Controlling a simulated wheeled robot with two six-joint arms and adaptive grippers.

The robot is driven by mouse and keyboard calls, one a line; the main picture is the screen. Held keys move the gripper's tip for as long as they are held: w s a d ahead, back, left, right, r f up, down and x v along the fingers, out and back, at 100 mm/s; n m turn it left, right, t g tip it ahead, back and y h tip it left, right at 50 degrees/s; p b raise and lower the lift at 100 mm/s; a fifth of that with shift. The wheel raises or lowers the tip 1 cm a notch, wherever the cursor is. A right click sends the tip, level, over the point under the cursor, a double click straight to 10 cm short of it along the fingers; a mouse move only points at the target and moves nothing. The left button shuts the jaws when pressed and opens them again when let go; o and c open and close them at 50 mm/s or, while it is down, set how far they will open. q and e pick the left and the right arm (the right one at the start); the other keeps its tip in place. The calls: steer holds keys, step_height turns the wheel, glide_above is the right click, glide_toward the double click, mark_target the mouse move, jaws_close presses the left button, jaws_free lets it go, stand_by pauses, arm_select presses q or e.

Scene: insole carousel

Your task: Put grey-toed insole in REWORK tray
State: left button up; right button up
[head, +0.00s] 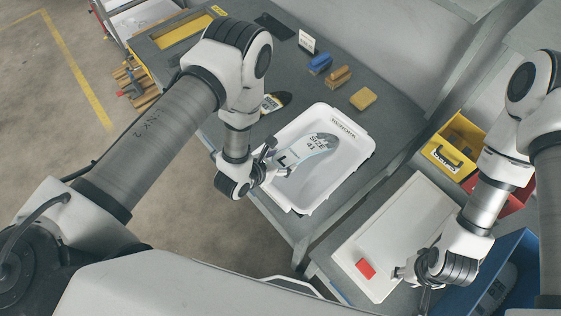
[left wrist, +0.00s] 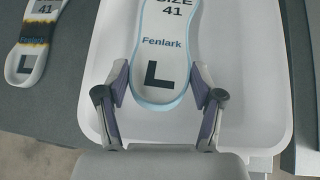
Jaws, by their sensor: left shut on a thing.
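The grey-toed insole (head: 305,150) is white with a blue edge and the marks "L", "SIZE 41" and "Fenlark". Its heel also shows in the left wrist view (left wrist: 165,50). My left gripper (head: 275,162) is shut on the insole's heel end, with one finger on each side in the left wrist view (left wrist: 157,82). The insole lies within the outline of the white REWORK tray (head: 355,165); whether it touches the floor of the tray I cannot tell. My right gripper (head: 400,273) is at the lower right by a red patch; its fingers are too small to read.
Another insole (left wrist: 32,42) with a dark and yellow band lies left of the tray. Blue (head: 319,63) and tan (head: 339,76) brushes and a yellow block (head: 363,98) lie behind the tray. A white board (head: 410,215), yellow bin (head: 455,145) and blue bin (head: 515,260) are at right.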

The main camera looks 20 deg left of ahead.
arm_select(q)
steer(key=o, duration=1.1)
arm_select(e)
steer(key=shift+r, duration=0.1)
arm_select(q)
steer(key=shift+r, duration=0.1)
steer(key=p+v, duration=0.2)
steer(key=shift+s+a+r, duration=0.1)
steer(key=shift+r, duration=0.3)
arm_select(e)
step_height(320, 180, up, 2)
steer(key=shift+r, duration=0.2)
steer(key=shift+f, duration=0.1)
arm_select(q)
steer(key=v, duration=0.9)
steer(key=shift+s, duration=0.3)
steer(key=shift+a+f, duration=0.15)
